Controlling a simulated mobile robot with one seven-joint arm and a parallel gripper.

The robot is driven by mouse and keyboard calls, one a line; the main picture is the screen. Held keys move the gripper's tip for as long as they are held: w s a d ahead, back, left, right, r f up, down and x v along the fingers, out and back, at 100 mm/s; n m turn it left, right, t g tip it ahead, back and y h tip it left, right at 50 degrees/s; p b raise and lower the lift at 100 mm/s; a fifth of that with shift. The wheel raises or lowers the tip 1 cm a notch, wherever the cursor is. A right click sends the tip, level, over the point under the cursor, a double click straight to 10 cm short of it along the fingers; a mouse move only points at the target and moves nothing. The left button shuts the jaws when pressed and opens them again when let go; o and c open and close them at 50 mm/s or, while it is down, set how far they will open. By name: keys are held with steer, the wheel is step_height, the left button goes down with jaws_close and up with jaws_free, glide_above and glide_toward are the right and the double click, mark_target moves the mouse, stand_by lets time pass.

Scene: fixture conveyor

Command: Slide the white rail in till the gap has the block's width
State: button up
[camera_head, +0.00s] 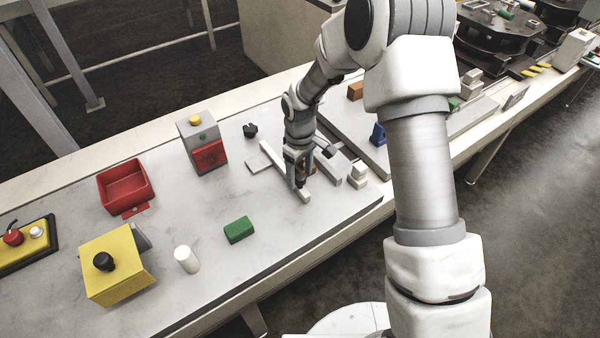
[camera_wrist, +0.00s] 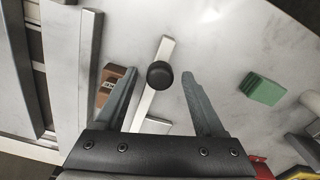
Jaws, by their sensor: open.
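The white rail (camera_head: 271,154) is a long thin bar lying on the bench, and it also shows in the wrist view (camera_wrist: 149,99). A round black knob (camera_wrist: 159,74) stands on it. My gripper (camera_head: 300,182) points down over the rail. In the wrist view my gripper (camera_wrist: 160,74) is open, one finger on each side of the knob, with room on both sides. A brown block (camera_wrist: 113,84) lies between the white rail and a grey rail (camera_wrist: 90,62), partly behind the left finger. A gap shows between block and white rail. My wrist hides part of this in the head view.
A green block (camera_head: 239,230) and a white cylinder (camera_head: 187,259) lie in front. A red bin (camera_head: 126,187), a grey box with a yellow button (camera_head: 197,128) and a yellow box (camera_head: 117,277) stand left. Small white blocks (camera_head: 358,177) stand right of my gripper.

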jaws_close()
stand_by(1.3)
